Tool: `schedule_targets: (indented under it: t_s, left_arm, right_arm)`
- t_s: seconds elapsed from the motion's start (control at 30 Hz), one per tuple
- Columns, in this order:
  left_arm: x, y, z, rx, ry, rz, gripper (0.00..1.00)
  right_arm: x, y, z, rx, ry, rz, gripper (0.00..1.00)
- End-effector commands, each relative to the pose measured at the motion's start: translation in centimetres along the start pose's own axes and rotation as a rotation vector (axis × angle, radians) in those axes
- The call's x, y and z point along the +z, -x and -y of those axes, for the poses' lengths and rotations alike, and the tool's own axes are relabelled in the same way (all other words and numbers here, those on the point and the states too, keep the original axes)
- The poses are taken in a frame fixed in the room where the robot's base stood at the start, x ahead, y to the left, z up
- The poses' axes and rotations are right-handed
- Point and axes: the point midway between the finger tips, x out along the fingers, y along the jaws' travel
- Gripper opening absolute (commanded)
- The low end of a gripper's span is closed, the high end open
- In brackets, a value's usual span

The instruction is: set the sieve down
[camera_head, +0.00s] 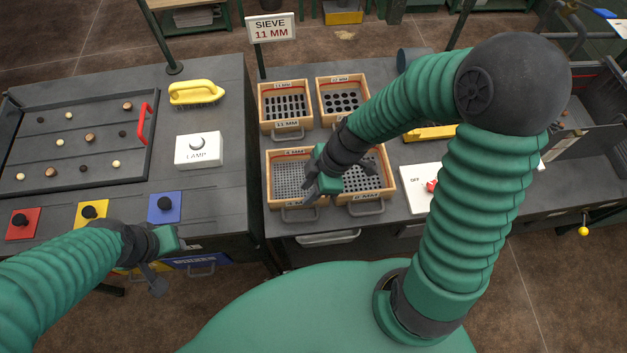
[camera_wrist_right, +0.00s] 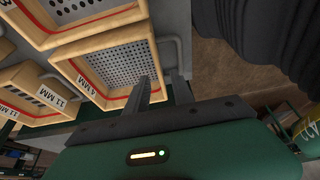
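Four wooden-framed sieves stand on the right bench: the 11 MM sieve (camera_head: 285,104) with slots at back left, a round-holed sieve (camera_head: 342,101) at back right, the fine 4 MM sieve (camera_head: 290,178) at front left and another sieve (camera_head: 368,180) at front right. My right gripper (camera_head: 314,194) is over the right side of the 4 MM sieve, near its front handle.
A sign (camera_head: 271,28) reads SIEVE 11 MM. The left bench holds a tray (camera_head: 80,150) of small balls, a yellow brush (camera_head: 196,93), a lamp switch (camera_head: 198,150) and coloured button plates. A white OFF switch box (camera_head: 417,187) stands right of the sieves.

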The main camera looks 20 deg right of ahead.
Motion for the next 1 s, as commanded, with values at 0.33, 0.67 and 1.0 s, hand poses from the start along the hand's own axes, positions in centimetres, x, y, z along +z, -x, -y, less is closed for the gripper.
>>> schedule_targets:
  t_s: [0.33, 0.67, 1.0]
  left_arm:
    - [-0.1, 0.6, 0.0, 0.000, 0.001, 0.000, 0.36]
    - [-0.1, 0.6, 0.0, 0.000, 0.000, 0.000, 0.36]
    - [-0.1, 0.6, 0.0, 0.000, 0.001, 0.000, 0.36]
  right_arm:
    - [0.6, 4.2, 0.3, 0.003, -0.082, 0.038, 0.29]
    - [3.6, 6.4, 1.4, 0.274, -0.910, 0.200, 0.29]
    - [3.8, 7.3, 1.3, 0.396, -1.230, 0.139, 0.29]
